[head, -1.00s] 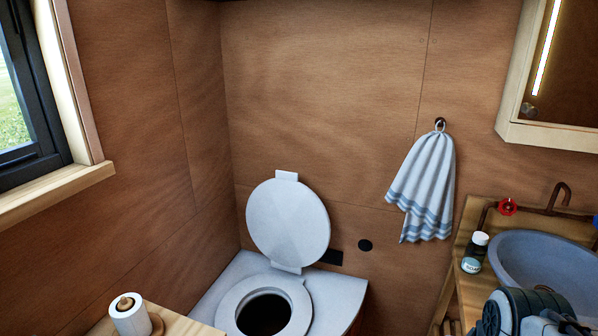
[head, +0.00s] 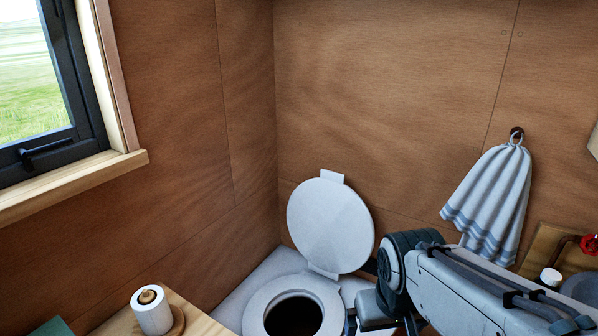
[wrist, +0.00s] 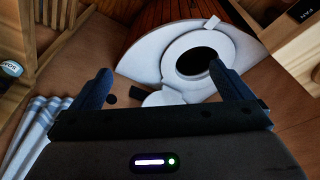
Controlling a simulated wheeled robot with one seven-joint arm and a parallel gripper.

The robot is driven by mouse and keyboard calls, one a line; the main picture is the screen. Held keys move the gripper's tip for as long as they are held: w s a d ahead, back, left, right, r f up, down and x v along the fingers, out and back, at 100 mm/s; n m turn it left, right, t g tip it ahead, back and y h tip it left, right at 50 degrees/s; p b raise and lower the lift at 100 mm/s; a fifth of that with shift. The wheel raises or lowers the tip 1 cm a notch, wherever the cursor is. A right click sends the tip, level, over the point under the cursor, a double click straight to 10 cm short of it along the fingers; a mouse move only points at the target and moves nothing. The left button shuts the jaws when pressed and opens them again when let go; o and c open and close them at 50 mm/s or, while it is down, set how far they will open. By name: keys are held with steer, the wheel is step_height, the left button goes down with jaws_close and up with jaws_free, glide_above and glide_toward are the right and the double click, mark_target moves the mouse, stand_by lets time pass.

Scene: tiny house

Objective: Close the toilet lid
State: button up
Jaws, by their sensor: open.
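The white toilet lid (head: 330,225) stands raised in the head view, leaning back near the wooden wall. The white toilet seat (head: 262,303) lies flat around the dark opening. In the wrist view the seat (wrist: 169,67) and its opening show upside down, beyond the fingers. The lid is only partly visible there, low between the fingers near the gripper's body. My gripper (wrist: 158,95) is open with nothing between its fingers. In the head view my arm comes in from the lower right, just right of the lid. The gripper's fingertips are hidden there.
A toilet paper roll (head: 152,310) stands on a wooden surface at lower left. A striped towel (head: 490,200) hangs on the wall at right. A bottle (head: 550,278) and the sink (head: 580,290) are at the right edge. A window is at left.

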steer(key=w+d+n+h, duration=0.3)
steer(key=w+n, duration=0.1)
steer(key=w, duration=0.4)
steer(key=w+d+n+h, duration=0.2)
steer(key=w+d+n, duration=0.15)
steer(key=w, duration=0.35)
steer(key=n+t+h+p, duration=0.2)
steer(key=n+t+h, duration=0.2)
steer(key=n+t, duration=1.25)
glide_toward(332, 173)
steer(key=w+d+r+n+g+p, duration=0.1)
steer(key=w, duration=0.1)
steer(key=w+d+r+n+g+p, duration=0.1)
steer(key=w+n+g, duration=0.1)
steer(key=w+d+r+n+g, duration=0.1)
steer(key=w, duration=0.1)
steer(key=shift+w+r+n+p, duration=0.1)
steer(key=shift+w+n+p, duration=0.2)
steer(key=shift+w+p, duration=0.1)
steer(key=shift+s, duration=0.1)
